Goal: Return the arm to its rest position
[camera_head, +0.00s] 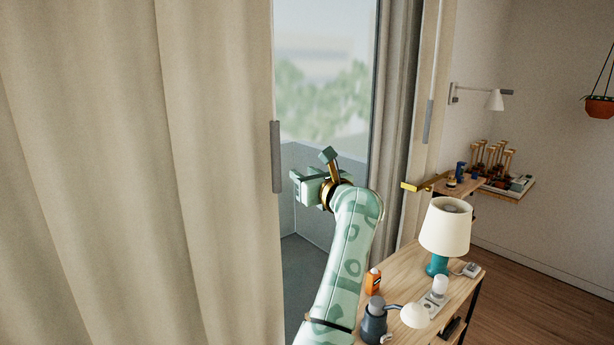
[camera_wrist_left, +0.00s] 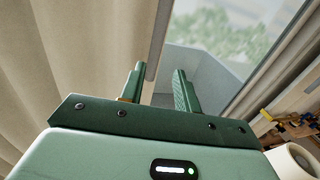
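My left arm (camera_head: 346,262), pale green with darker patches, rises from the bottom of the head view. It reaches out in front of the window opening. My left gripper (camera_head: 300,184) is at its end, just right of the beige curtain's edge. In the left wrist view the two dark green fingers of the left gripper (camera_wrist_left: 159,84) stand apart with nothing held between them. I cannot tell how far the fingers are from the curtain. My right gripper is in neither view.
The beige curtain (camera_head: 120,170) fills the left, with a grey strip (camera_head: 276,157) at its edge.

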